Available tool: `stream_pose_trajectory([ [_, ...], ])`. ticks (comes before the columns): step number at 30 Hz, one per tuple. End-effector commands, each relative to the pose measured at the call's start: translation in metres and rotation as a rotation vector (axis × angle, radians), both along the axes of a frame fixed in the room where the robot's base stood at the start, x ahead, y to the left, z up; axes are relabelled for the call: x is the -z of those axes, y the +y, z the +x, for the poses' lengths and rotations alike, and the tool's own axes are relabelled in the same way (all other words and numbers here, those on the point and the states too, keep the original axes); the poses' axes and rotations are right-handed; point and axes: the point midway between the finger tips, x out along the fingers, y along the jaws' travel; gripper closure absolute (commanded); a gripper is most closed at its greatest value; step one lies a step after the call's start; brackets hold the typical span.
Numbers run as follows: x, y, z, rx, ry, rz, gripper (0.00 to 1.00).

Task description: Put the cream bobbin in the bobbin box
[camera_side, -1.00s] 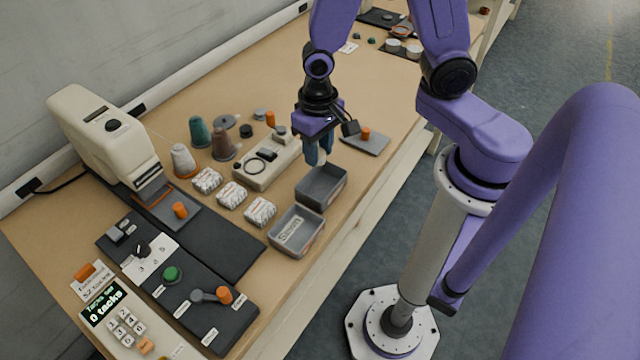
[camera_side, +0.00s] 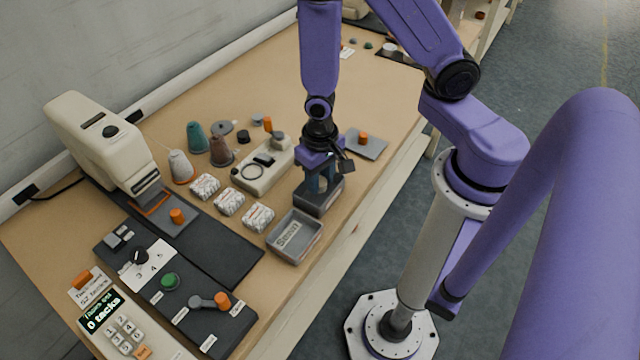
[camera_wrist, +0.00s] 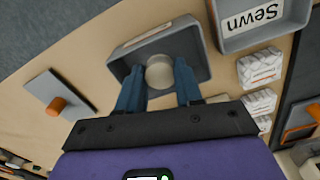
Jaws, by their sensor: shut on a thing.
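My gripper (camera_side: 320,184) is shut on the cream bobbin (camera_wrist: 159,72), which shows as a pale round end between my blue fingers in the wrist view. In the side view the bobbin is hidden by the fingers and the box wall. A grey open box (camera_side: 317,205) lies under my gripper, and the fingertips are at or inside its opening. In the wrist view the box (camera_wrist: 190,37) surrounds the bobbin on the far side; its pale label is too small to read. I cannot tell whether the bobbin touches the box floor.
A second grey box (camera_side: 283,250), labelled "Sewn", stands close to the left. The table's front edge is close.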

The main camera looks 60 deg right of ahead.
Motion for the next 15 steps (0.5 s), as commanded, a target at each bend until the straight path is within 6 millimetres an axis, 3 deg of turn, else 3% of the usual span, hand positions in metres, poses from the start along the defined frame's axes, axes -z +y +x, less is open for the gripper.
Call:
stream_pose_trajectory([
  [9, 0.023, 0.0, 0.001, -0.001, 0.0, -0.001, 0.93],
  [15, 0.027, 0.0, 0.0, -0.001, 0.0, 0.0, 0.93],
])
